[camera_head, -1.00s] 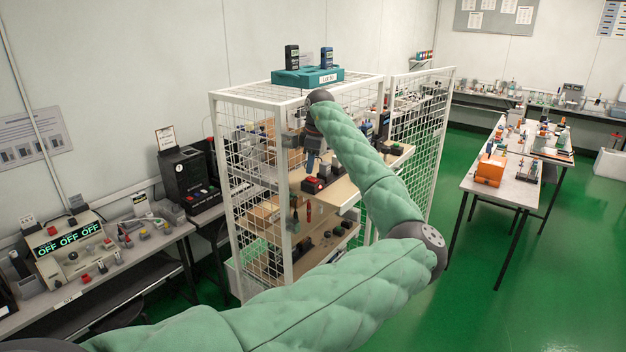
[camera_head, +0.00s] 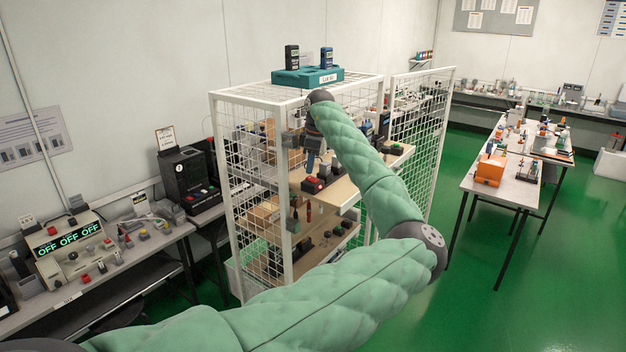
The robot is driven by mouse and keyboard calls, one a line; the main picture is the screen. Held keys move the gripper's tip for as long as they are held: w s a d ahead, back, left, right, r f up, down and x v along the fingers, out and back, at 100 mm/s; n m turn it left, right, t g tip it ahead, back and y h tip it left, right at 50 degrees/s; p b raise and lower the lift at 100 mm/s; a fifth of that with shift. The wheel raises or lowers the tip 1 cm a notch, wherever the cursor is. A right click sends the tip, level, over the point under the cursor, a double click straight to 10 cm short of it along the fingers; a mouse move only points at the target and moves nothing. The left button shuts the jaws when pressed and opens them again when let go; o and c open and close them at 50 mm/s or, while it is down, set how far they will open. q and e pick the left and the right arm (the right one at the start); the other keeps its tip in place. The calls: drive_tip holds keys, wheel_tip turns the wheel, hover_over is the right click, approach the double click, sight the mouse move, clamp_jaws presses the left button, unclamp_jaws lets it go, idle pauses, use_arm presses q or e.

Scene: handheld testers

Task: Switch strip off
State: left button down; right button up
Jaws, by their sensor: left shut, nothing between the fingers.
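My left arm reaches from the lower left into the white wire cage. Its gripper (camera_head: 311,163) points down, shut and empty, above a wooden shelf board (camera_head: 345,188) in the cage. Just below the gripper is a small black block with a red top (camera_head: 313,185). I cannot tell whether the fingers touch it. I cannot make out for certain which thing is the strip. My arm hides part of the shelf. My right gripper is not in view.
The white wire cage (camera_head: 232,190) stands around the shelves, its mesh door (camera_head: 425,130) open to the right. A teal tray (camera_head: 300,77) with two handheld testers sits on top. At left a bench device (camera_head: 66,240) reads OFF three times.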

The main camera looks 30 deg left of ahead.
sight(311, 177)
use_arm(q)
drive_tip(key=shift+f, duration=0.8)
idle(0.7)
drive_tip(key=shift+r+p, duration=0.6)
drive_tip(key=shift+r, duration=0.4)
drive_tip(key=shift+r+p, duration=0.65)
drive_tip(key=shift+r, duration=1.85)
